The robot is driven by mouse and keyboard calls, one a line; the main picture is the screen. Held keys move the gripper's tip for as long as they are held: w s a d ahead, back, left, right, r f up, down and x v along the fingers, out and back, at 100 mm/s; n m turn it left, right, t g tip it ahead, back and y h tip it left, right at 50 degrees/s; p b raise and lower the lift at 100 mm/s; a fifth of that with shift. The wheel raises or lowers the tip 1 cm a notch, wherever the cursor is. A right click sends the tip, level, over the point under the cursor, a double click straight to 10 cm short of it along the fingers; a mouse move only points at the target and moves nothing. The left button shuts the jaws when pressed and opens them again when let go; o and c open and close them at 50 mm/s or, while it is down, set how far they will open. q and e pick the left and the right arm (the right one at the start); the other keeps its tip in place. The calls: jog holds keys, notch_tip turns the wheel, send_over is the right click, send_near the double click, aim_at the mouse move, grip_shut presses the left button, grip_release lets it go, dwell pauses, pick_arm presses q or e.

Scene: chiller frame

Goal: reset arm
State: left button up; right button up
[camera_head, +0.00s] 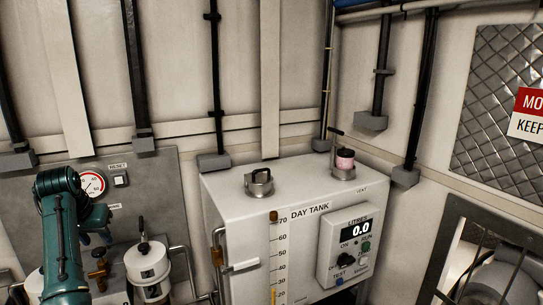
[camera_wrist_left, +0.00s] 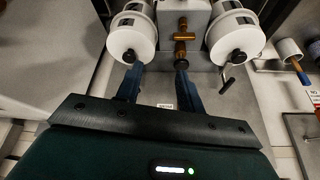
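My left arm, teal, comes in at the left edge of the head view. My left gripper (camera_head: 95,238) is partly hidden behind the arm, in front of the grey panel and above the white canisters. In the left wrist view the blue fingers of my left gripper (camera_wrist_left: 157,80) are spread apart with a clear gap and nothing held between them. Beyond the fingertips are two white canisters with a brass valve (camera_wrist_left: 184,36) between them. My right gripper is in neither view.
A white day tank (camera_head: 240,215) with a digital readout (camera_head: 362,228) of 0.0 stands right of the arm. A white canister (camera_head: 148,262) and a brass valve (camera_head: 98,270) sit below the gauge (camera_head: 92,184). A barred guard (camera_head: 490,255) is at right.

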pick_arm(q)
jog(key=s+d+f+m+t+y, duration=0.1)
jog(key=s+d+f, duration=0.15)
jog(key=f, duration=0.55)
jog(key=s+d+f+m+t, duration=0.1)
jog(key=s+d+f, duration=0.1)
jog(key=d+f, duration=0.35)
jog(key=s+d+f+m+t+y, duration=0.1)
jog(key=s+f+m, duration=0.15)
jog(key=f, duration=0.65)
jog(key=s+d+f+t+h, duration=0.1)
jog(key=s+d+f+h, duration=0.2)
jog(key=s+d, duration=0.6)
jog(key=s+d+f+t+h, duration=0.1)
jog(key=s+d+f+h, duration=0.2)
jog(key=s+d, duration=0.7)
jog(key=shift+s+d+f+m, duration=0.3)
jog(key=shift+s+m, duration=0.05)
jog(key=shift+s, duration=0.55)
